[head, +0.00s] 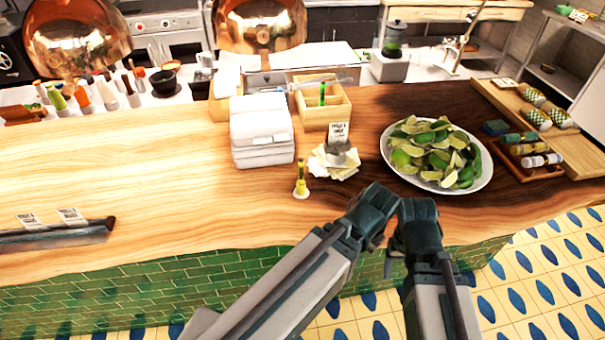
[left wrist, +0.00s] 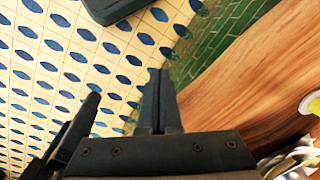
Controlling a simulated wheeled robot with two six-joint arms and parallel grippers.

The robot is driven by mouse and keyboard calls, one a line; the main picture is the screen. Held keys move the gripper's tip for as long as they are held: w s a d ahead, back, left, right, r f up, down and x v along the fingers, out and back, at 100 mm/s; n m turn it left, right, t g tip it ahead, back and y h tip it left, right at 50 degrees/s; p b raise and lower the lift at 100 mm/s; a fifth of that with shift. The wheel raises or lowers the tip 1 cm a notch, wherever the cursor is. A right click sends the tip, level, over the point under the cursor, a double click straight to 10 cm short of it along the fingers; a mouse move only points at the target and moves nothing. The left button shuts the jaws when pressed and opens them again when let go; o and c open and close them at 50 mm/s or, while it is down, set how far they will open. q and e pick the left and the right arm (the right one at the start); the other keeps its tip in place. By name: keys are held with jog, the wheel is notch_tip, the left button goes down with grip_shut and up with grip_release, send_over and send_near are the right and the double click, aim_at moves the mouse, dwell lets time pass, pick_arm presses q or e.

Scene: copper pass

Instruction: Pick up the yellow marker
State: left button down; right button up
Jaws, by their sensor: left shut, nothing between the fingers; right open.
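A small yellow upright item (head: 301,178) on a pale round base stands on the wooden counter, left of the napkins; it is the clearest candidate for the yellow marker, but I cannot tell for certain. My left gripper (left wrist: 158,80) is shut and empty in the left wrist view, beside the counter edge. In the head view its fingers are hidden behind my arm links. My right gripper (head: 426,262) is open and empty below the counter's front edge, partly covered by its own arm. Both grippers are apart from the yellow item, to its right.
A plate of limes (head: 486,182) stands beyond my wrists. A brown tray (head: 550,174) holds small rolled items at right. Loose napkins with a card holder (head: 333,166), a white stack (head: 262,150) and a wooden box (head: 322,119) stand behind. The counter's left middle (head: 120,170) is clear.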

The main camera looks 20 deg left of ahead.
aim_at(302, 160)
pick_arm(q)
jog(key=c, duration=1.5)
grip_release()
jog(key=shift+c, duration=0.2)
